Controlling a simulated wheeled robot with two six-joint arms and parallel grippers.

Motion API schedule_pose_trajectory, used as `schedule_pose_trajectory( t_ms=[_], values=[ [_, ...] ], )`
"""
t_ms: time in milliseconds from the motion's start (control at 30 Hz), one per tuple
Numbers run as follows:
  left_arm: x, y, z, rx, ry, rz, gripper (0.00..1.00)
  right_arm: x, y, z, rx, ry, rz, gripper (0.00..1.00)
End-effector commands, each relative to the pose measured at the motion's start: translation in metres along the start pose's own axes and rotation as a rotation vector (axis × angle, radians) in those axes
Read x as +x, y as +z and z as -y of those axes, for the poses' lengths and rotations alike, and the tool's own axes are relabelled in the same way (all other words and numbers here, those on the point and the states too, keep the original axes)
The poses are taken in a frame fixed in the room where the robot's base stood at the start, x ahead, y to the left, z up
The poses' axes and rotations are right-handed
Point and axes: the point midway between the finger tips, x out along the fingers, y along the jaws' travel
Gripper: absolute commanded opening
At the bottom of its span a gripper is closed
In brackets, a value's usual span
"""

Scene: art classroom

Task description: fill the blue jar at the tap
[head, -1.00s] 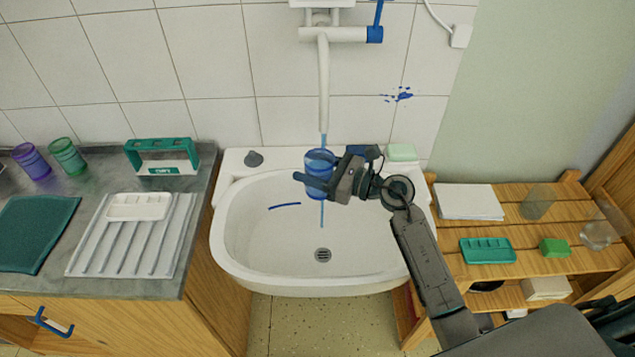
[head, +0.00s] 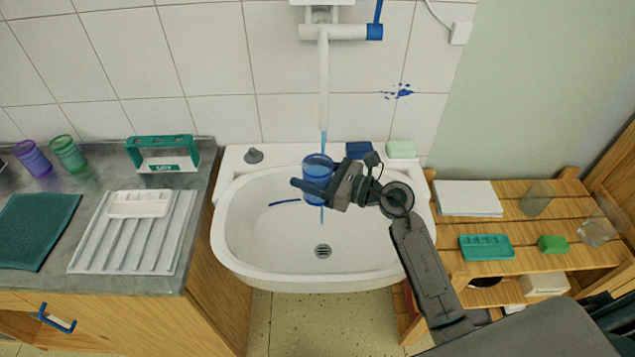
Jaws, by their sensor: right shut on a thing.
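The blue jar (head: 317,168) is see-through and looks upright under the spout of the white tap (head: 323,85). A thin blue stream of water (head: 323,143) runs from the spout down to the jar's mouth. A short blue streak also shows below the jar; I cannot tell whether it is overflow or water passing the jar. The water level inside is not clear. My right gripper (head: 319,191) is shut on the jar from the right, holding it above the white sink (head: 235,255). My left gripper is not in view.
The tap's blue lever (head: 378,12) is at the top. A grey plug (head: 254,155), a dark blue block (head: 359,150) and pale green soap (head: 401,149) sit on the sink's back ledge. A counter with a drying rack (head: 130,245) is left; a wooden shelf (head: 445,224) is right.

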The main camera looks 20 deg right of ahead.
Motion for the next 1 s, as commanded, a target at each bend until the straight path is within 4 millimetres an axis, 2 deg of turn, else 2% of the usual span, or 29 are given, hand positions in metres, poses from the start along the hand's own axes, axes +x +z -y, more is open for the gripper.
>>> schedule_pose_trajectory(
  t_ms=[167,800,1000],
  values=[
    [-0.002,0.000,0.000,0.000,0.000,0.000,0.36,-0.001,0.001,-0.006,0.000,0.000,0.001,0.30],
    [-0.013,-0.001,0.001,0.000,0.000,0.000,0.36,-0.014,0.001,-0.056,0.001,0.000,0.001,0.30],
    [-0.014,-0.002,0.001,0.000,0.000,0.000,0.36,-0.017,0.001,-0.067,0.000,-0.001,0.001,0.30]
  ],
)
